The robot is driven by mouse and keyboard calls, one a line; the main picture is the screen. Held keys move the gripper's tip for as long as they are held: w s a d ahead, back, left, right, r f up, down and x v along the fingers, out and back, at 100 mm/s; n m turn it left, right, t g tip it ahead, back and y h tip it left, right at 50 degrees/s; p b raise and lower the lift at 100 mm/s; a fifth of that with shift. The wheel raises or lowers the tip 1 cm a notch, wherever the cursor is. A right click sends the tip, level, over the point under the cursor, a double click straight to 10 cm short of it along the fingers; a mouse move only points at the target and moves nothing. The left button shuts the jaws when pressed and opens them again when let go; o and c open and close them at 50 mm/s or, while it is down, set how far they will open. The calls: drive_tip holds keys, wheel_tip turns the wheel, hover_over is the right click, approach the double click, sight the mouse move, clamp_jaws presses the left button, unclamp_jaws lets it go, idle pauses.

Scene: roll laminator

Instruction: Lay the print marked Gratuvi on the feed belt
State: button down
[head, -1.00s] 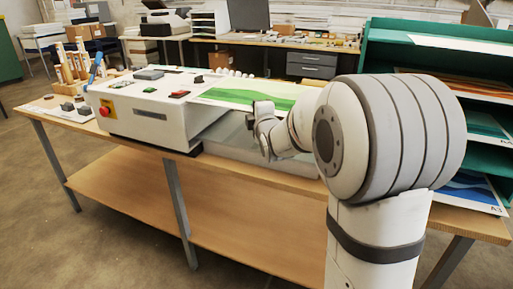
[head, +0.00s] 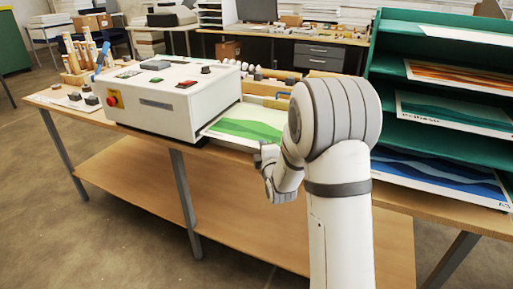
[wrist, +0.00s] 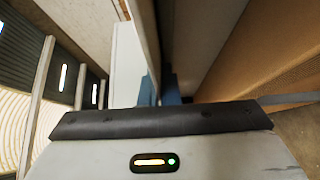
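The print with green hills (head: 245,130) lies flat or nearly flat at the feed side of the white laminator (head: 180,98), low beside its right end. I cannot read its marking, and I cannot tell if it rests on the feed belt, which is mostly hidden under it. My gripper (head: 262,158) is at the print's near edge. In the wrist view its two blue fingertips (wrist: 159,92) are close together, with a thin sheet edge running between them, so it looks shut on the print. My arm hides the print's right end.
The laminator stands on a wooden table (head: 90,118) with a red stop button (head: 113,100). A green rack (head: 388,75) at right holds an orange print (head: 460,76), a teal print (head: 450,112) and a blue print (head: 440,175). A wooden rail lies behind the print.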

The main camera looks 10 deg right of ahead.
drive_tip(key=shift+r, duration=0.1)
drive_tip(key=c, duration=2.1)
unclamp_jaws()
drive_tip(key=shift+f, duration=0.2)
drive_tip(key=o, duration=0.4)
drive_tip(key=shift+r, duration=0.1)
